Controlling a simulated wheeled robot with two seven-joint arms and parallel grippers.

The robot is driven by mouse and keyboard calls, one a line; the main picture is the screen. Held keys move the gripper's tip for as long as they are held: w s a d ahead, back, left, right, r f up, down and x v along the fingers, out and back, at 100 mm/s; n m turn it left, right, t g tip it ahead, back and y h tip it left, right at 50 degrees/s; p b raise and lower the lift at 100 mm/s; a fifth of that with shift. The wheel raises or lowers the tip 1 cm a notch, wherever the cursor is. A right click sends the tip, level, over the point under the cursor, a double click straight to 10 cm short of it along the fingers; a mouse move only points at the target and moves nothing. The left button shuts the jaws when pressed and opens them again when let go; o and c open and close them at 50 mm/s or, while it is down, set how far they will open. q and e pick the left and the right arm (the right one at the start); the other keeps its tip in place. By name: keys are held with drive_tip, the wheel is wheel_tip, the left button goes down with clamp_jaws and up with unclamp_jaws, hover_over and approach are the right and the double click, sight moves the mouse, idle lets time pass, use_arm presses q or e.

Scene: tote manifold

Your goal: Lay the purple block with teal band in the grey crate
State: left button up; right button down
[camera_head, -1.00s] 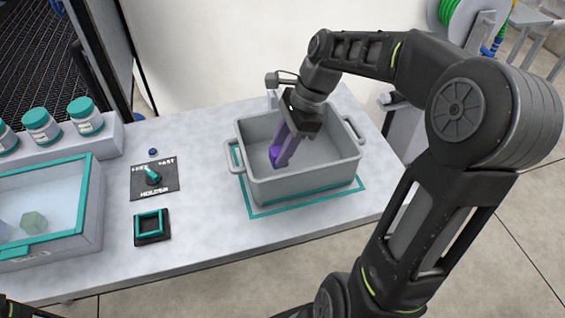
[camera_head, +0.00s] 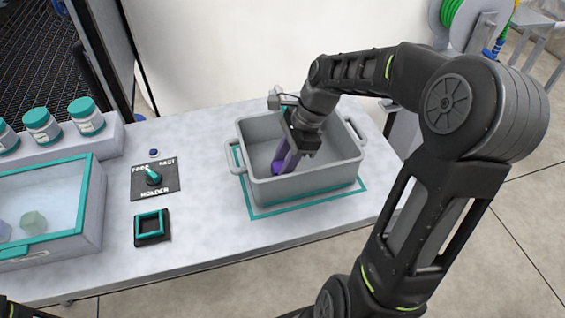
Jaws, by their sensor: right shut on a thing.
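The grey crate (camera_head: 305,188) stands on the table inside a teal outline, open at the top. My right gripper (camera_head: 284,160) reaches down into it from above and is shut on the purple block (camera_head: 278,167). The block is low inside the crate, toward its left side. Its teal band cannot be made out, and the fingers hide part of it. I cannot tell whether the block touches the crate floor. My left gripper is not in view; only a dark bit of my left arm shows at the lower left corner.
A teal-rimmed clear-lidded bin (camera_head: 45,205) with small blocks inside stands at the left. Jars with teal lids (camera_head: 86,115) stand behind it. A knob panel (camera_head: 155,181) and a teal-framed square holder (camera_head: 151,227) lie between bin and crate.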

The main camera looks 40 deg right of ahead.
drive_tip(key=c, duration=1)
unclamp_jaws()
drive_tip(key=shift+f, duration=0.1)
drive_tip(key=p+v, duration=0.1)
drive_tip(key=v, duration=1.1)
